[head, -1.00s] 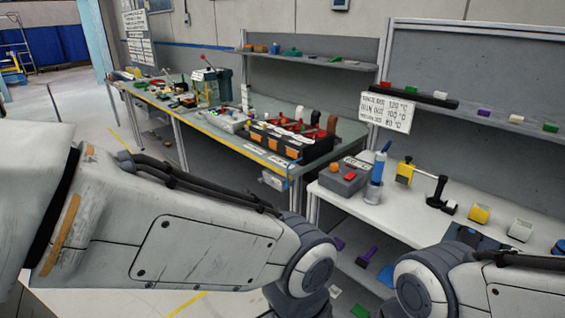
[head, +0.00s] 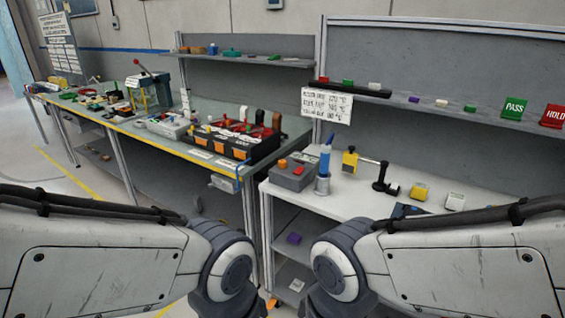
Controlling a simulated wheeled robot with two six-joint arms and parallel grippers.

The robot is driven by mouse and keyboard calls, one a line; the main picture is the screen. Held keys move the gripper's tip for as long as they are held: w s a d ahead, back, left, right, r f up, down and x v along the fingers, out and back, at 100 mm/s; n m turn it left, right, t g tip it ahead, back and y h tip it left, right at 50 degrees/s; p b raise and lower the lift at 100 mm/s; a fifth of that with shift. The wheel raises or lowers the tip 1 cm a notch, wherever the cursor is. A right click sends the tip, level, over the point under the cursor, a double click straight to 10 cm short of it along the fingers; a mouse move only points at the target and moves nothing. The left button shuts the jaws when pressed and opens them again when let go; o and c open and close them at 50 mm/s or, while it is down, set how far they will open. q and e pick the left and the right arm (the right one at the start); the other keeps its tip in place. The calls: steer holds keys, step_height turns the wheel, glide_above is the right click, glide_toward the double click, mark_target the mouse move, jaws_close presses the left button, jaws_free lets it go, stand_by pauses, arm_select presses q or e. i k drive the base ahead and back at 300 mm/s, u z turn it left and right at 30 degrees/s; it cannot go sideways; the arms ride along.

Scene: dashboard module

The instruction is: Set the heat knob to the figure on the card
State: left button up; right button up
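A white card (head: 327,104) with three lines of dark text hangs at the left end of the grey panel behind the white bench (head: 340,206). Each line seems to end in °C, but the figures are too small to read surely. I cannot tell which thing is the heat knob. A grey box (head: 293,174) with an orange and a red piece on top stands at the left of the white bench, below the card. Both my arms show in the foreground, but neither gripper is in view.
A blue-and-grey upright tool (head: 324,168) stands beside the box. A yellow-and-black piece (head: 349,159), a black stand (head: 384,180) and small blocks (head: 420,191) lie to the right. A long workbench (head: 182,146) with several devices runs left. PASS (head: 513,108) and HOLD (head: 552,116) signs sit on the shelf.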

mark_target(281, 164)
steer(key=u, duration=0.65)
steer(key=i, duration=1.75)
steer(key=z, duration=0.6)
